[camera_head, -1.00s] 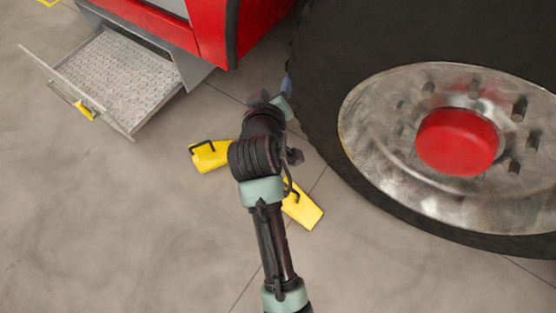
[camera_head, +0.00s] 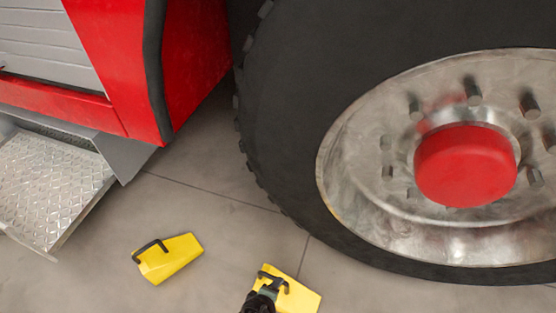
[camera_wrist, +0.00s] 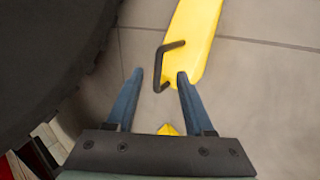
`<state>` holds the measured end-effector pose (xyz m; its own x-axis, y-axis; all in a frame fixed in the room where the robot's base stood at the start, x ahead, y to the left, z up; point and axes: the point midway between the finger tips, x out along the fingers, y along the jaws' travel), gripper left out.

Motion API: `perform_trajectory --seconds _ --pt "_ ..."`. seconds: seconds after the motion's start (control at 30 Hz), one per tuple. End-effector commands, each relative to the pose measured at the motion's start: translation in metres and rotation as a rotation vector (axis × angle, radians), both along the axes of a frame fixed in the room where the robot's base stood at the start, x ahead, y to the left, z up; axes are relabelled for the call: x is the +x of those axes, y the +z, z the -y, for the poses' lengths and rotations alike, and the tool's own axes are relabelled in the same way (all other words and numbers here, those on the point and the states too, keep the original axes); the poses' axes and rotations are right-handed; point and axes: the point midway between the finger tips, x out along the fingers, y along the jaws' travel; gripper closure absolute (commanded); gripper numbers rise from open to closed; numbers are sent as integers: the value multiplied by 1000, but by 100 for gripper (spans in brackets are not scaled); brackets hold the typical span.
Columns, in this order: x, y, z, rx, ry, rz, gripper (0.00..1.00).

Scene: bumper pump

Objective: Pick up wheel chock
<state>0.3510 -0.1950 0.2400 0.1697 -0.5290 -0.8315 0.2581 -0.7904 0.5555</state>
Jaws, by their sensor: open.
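Two yellow wheel chocks with black handles lie on the floor. One chock (camera_head: 172,262) is at the lower left of the head view. The other chock (camera_head: 302,298) is at the bottom, near the tyre, with the dark end of my arm over its left part. In the wrist view, my gripper (camera_wrist: 160,75) is open, with two blue fingers. A yellow chock (camera_wrist: 196,38) lies ahead of it. Its black handle (camera_wrist: 163,62) shows between the fingertips, and the right fingertip overlaps the chock's edge. A second yellow piece (camera_wrist: 168,130) shows partly behind the gripper's base.
The big black tyre (camera_head: 285,120) with its metal hub and red cap fills the right of the head view. The red truck body (camera_head: 195,60) and a metal step (camera_head: 50,185) stand at the left. Bare grey floor lies between the chocks.

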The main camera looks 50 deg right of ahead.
Motion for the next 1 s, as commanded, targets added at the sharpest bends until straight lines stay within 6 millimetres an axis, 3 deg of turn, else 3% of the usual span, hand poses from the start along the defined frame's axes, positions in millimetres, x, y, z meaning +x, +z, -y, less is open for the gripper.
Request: perform_trajectory --seconds 0.03,0.2,0.47,1.0 --pt "2 -14 6 0 -4 1 47" --pt "6 -31 17 1 -2 2 47" --pt "8 -37 23 1 -2 2 47" --pt "20 -78 50 0 -3 3 47"
